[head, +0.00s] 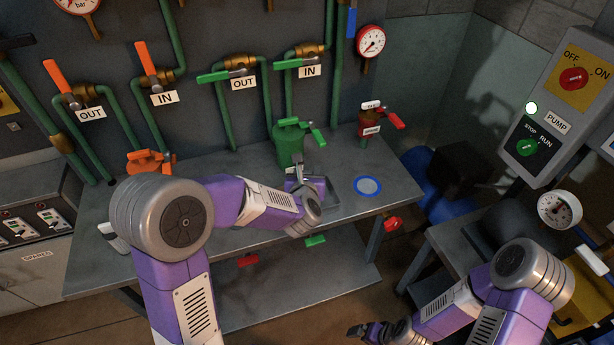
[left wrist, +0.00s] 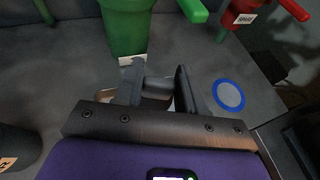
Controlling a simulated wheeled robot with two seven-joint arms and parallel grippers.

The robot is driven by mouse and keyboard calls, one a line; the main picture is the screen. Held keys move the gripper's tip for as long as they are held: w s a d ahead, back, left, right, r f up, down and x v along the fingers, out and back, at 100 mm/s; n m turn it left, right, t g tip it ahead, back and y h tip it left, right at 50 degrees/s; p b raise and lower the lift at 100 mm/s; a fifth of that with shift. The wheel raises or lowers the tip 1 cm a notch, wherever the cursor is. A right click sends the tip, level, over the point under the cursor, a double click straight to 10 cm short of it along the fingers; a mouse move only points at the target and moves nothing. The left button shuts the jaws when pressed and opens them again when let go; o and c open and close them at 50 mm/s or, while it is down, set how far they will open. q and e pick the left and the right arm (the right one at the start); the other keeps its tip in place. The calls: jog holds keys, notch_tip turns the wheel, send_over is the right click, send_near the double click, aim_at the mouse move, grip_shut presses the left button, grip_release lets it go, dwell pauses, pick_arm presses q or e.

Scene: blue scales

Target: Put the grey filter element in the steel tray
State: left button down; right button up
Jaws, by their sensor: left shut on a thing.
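My left gripper (head: 303,180) is over the workbench, just in front of the green filter housing. In the left wrist view its fingers (left wrist: 160,88) are shut on a short grey cylinder, the grey filter element (left wrist: 158,86). The steel tray (head: 333,193) lies on the bench right by this gripper, partly hidden behind it. In the left wrist view a bit of the tray shows below the held element; I cannot tell whether they touch. My right gripper (head: 368,330) is low at the bottom of the head view, away from the bench; its jaw opening is unclear.
The green housing (head: 289,146) stands behind the tray. A blue ring (head: 368,186) lies to the tray's right. A red housing (head: 371,124) stands at the back right, an orange one (head: 150,162) at the back left. The bench (head: 230,165) has bare room left of the green housing.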

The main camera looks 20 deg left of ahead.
pick_arm(q)
jog(key=shift+f, duration=0.1)
jog(key=shift+f, duration=0.1)
jog(key=c, duration=1.1)
grip_release()
jog(key=o, duration=0.4)
jog(key=shift+o, duration=0.2)
